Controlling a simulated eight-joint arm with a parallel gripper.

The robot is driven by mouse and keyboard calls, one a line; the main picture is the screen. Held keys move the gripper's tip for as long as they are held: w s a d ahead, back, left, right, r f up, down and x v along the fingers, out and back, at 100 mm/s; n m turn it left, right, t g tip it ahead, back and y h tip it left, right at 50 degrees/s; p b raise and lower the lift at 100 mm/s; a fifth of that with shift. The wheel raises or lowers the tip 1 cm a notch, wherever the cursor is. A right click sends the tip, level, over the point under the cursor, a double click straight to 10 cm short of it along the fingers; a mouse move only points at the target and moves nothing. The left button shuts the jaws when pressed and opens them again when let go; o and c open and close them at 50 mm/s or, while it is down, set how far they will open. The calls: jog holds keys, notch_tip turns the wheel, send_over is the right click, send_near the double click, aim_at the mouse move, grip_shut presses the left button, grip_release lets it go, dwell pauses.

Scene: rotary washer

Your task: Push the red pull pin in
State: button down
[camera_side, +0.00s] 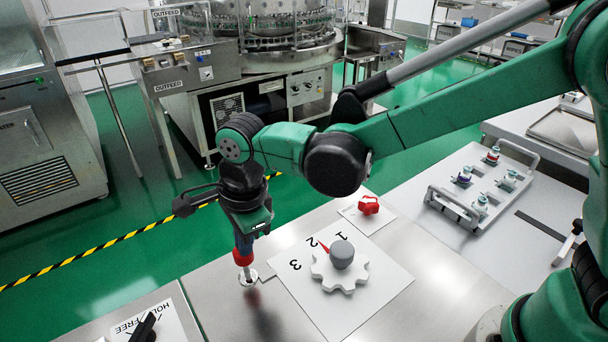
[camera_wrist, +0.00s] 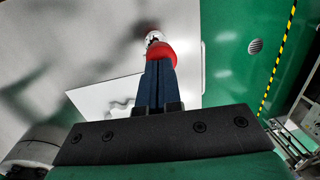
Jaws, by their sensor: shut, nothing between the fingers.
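The red pull pin (camera_side: 243,259) stands on the steel table near its back edge, with a round metal collar (camera_side: 248,277) below its red head. My gripper (camera_side: 242,246) points down directly over the red head. Its dark blue fingers are shut together and hold nothing. In the wrist view, the red head (camera_wrist: 161,53) shows just beyond the fingertips (camera_wrist: 159,64), partly hidden by them. The tips look to be on or very close to the head; I cannot tell whether they touch.
A grey-white dial (camera_side: 340,268) with numbers 1, 2 and 3 sits on a white plate to the right. A red knob (camera_side: 368,205) is behind it. A black HOLD/FREE switch (camera_side: 145,328) is at front left. A tray with handles (camera_side: 485,185) stands right.

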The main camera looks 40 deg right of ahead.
jog(key=shift+f, duration=1.2)
notch_tip(320, 180, up, 13)
jog(key=s, duration=0.2)
jog(key=s+d+f+n+t, duration=0.2)
jog(key=d+n+t, duration=0.1)
jog(key=d+n, duration=0.6)
jog(key=s+d+f+n+t, duration=0.1)
jog(key=s+d+n+t, duration=0.1)
jog(key=d+n, duration=0.7)
jog(key=shift+s+d+f+t+h, duration=0.4)
jog(key=shift+s+d, duration=0.2)
jog(key=shift+d, duration=0.5)
